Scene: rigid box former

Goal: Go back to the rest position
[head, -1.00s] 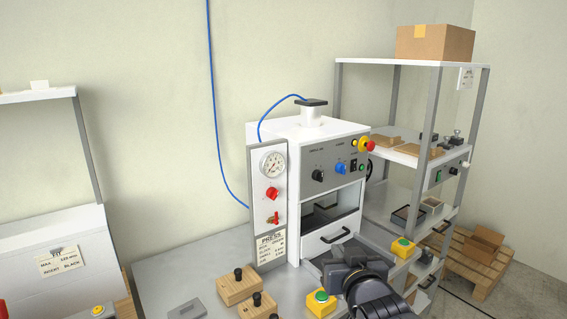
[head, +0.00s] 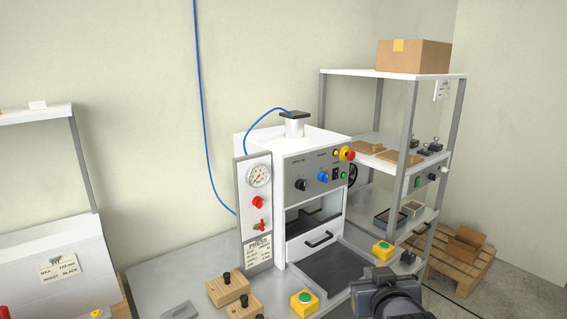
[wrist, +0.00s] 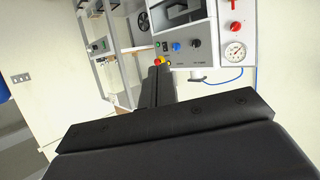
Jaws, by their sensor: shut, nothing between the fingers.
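My gripper (head: 385,290) is at the bottom right of the head view, in front of the press and over the front edge area of the bench. In the wrist view its dark fingers (wrist: 157,85) are together with nothing between them. The press (head: 315,170) is a white box with a grey control panel, a gauge and a red button. Its drawer with a black handle (head: 319,239) is at the front, below an open window. My gripper is apart from the press.
Two yellow boxes with green buttons stand on the bench, one at the front (head: 304,303) and one at the right (head: 382,250). Wooden blocks with black knobs (head: 228,289) lie left of my gripper. A shelf rack (head: 395,74) stands right of the press, and a pallet (head: 457,262) beyond it.

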